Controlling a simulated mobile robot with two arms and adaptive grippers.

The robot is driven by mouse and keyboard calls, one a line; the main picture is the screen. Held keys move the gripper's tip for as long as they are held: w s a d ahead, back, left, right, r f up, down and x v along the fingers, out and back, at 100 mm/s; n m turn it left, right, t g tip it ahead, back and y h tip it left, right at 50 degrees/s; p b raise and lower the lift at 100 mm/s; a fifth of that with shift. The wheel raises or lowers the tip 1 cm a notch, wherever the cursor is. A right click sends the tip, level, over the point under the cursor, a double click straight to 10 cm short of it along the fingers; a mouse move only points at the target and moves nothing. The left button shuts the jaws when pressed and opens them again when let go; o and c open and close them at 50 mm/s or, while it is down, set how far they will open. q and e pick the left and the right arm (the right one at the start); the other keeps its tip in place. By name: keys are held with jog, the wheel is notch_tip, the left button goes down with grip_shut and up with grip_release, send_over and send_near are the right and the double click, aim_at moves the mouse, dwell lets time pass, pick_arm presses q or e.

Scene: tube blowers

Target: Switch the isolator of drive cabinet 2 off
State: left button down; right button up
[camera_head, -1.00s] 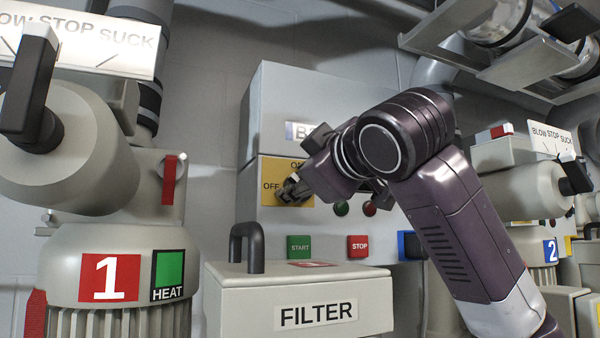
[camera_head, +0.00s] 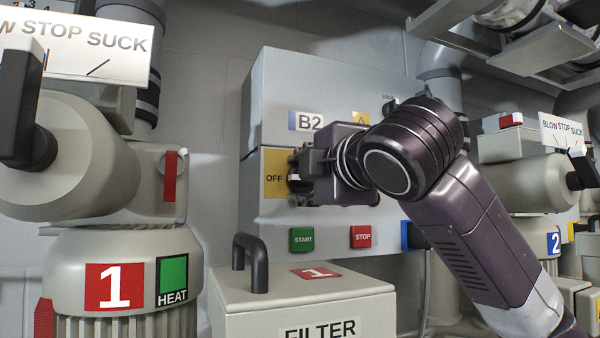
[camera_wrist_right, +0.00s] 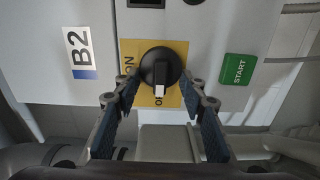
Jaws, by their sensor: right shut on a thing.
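Drive cabinet 2 (camera_head: 340,85) is a grey box on the wall with a B2 label (camera_head: 305,121). The label also shows in the right wrist view (camera_wrist_right: 80,54). Its isolator is a black rotary knob (camera_wrist_right: 158,66) on a yellow plate (camera_head: 275,168) marked ON and OFF. The knob's white tip (camera_wrist_right: 159,91) points to the OFF side. My right gripper (camera_head: 297,176) is at the plate, shut on the knob, with a finger on either side. It hides most of the knob and the ON word in the head view. My left gripper is not in view.
Below the isolator are a green START button (camera_head: 302,239) and a red STOP button (camera_head: 361,236). A filter box (camera_head: 300,298) with a black handle (camera_head: 250,262) stands in front. Blower 1 (camera_head: 115,287) is at the left, blower 2 (camera_head: 520,190) at the right.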

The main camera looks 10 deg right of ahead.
jog(key=shift+f, duration=0.1)
dwell(0.4)
jog(key=o, duration=1.1)
jog(key=shift+o, duration=0.2)
jog(key=s+d, duration=0.2)
jog(key=s, duration=0.9)
jog(key=shift+s+d, duration=0.15)
jog(key=shift+s, duration=0.25)
